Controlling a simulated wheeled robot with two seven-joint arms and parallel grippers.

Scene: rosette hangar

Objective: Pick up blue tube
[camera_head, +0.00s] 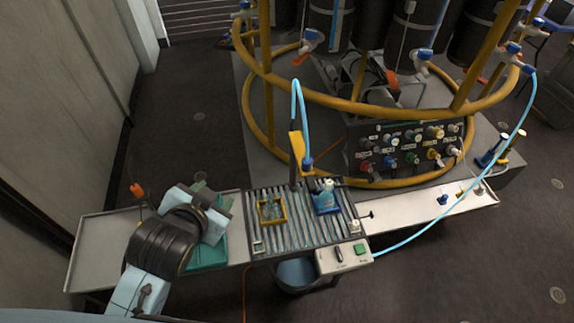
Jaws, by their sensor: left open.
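A light blue tube (519,127) hangs from the yellow frame at the right and curves down to the bench near the switch box. A second, shorter blue tube (301,101) loops above the yellow post at the middle and ends in a dark blue fitting (307,163). My left gripper (219,203) is over the left part of the bench, open, left of the ribbed platform and apart from both tubes. My own wrist partly hides its fingers. My right gripper is not in view.
The ribbed platform (287,231) carries a yellow square frame (260,211) and a blue holder (326,208). A green tray (207,256) lies under my left arm. The switch box (343,257) is at the front. A round yellow frame (392,106) with a knob panel (406,161) stands behind.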

